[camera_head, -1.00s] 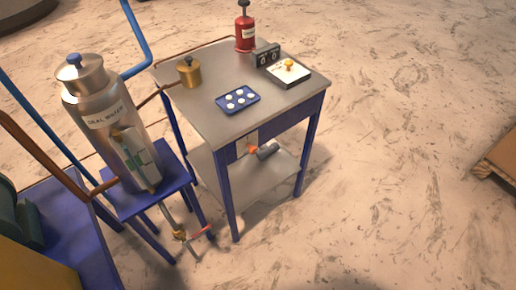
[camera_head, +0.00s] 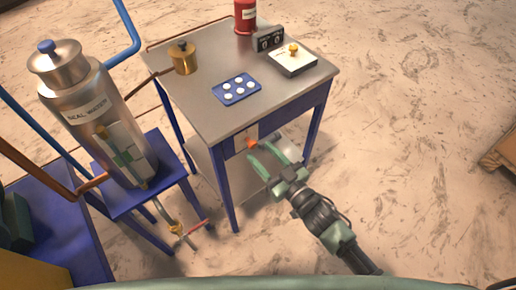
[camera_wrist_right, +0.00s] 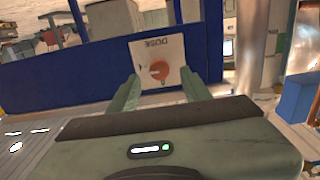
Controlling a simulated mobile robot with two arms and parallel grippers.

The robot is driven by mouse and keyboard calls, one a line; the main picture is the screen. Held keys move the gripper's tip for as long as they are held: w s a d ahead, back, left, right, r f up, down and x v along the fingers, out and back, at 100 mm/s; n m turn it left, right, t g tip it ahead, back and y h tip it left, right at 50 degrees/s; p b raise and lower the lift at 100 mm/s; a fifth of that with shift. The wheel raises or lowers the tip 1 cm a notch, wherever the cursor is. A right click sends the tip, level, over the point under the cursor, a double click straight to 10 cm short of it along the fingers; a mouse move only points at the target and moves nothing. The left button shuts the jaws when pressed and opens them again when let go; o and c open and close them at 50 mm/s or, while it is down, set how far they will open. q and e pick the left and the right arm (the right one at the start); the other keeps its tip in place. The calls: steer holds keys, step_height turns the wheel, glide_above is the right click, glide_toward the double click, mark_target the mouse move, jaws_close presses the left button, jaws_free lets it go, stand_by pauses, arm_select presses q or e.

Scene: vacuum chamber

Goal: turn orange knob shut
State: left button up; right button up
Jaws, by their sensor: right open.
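The orange knob (camera_head: 252,144) sits on a pale plate on the blue front side of the small table. In the right wrist view the orange knob (camera_wrist_right: 157,69) shows on a whitish plate (camera_wrist_right: 178,50) with lettering that reads upside down, like "DOSE". My right gripper (camera_head: 265,153) is open, its two green fingers pointing at the table's front, close to the knob. In the right wrist view the open fingers (camera_wrist_right: 162,88) stand either side of the knob's plate, with the knob between them in the picture. I cannot tell whether they touch it. My left gripper is not in view.
The table top (camera_head: 205,116) holds a blue tray with white discs (camera_head: 236,89), a brass pot (camera_head: 184,57), a red bottle (camera_head: 245,16) and a white box with a yellow knob (camera_head: 293,58). A steel seal-water tank (camera_head: 85,95) stands left.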

mark_target(251, 143)
steer(key=shift+x, duration=1.3)
jaws_close()
